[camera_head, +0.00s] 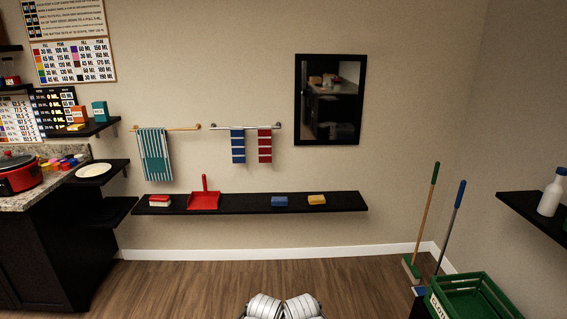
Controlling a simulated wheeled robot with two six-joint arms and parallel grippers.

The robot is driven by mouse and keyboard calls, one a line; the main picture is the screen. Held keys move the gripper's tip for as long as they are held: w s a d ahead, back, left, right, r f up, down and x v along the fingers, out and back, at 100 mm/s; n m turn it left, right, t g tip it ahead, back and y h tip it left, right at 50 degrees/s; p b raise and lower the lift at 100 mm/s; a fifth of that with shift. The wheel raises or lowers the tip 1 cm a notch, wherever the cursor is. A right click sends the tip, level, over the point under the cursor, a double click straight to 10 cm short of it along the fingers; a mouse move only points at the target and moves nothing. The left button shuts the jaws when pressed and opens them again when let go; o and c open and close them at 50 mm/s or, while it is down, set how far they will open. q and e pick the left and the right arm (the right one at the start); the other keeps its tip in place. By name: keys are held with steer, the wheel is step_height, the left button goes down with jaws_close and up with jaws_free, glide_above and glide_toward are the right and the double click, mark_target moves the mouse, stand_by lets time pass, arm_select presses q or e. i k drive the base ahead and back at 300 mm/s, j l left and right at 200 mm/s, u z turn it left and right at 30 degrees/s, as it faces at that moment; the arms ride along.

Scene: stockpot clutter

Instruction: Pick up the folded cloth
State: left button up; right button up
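No item is clearly marked as the folded cloth. Several cloth-like things show: a teal-and-white striped towel (154,155) hangs over a wooden rail on the wall, and a blue striped cloth (238,146) and a red striped cloth (265,146) hang from a metal rail. On the long black wall shelf (243,207) lie a small red-and-white block (159,200), a blue block (279,202) and a yellow block (317,200); I cannot tell whether any is folded cloth. Only pale rounded parts of mine show at the bottom middle. Neither gripper is in view.
A red dustpan (204,199) stands on the long shelf. A counter (45,195) with a red cooker (20,175) is at left. Brooms (427,210) and a green crate (470,298) stand at right. A white bottle (551,194) is on the right shelf. Middle floor is clear.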

mark_target(275, 201)
steer(key=i, duration=1.8)
steer(key=i+u, duration=0.15)
steer(key=i, duration=0.3)
steer(key=i+l+u, duration=0.15)
steer(key=i, duration=0.25)
steer(key=i+l+u, duration=0.15)
steer(key=i, duration=0.3)
steer(key=i+l+u, duration=0.15)
steer(key=i, duration=0.25)
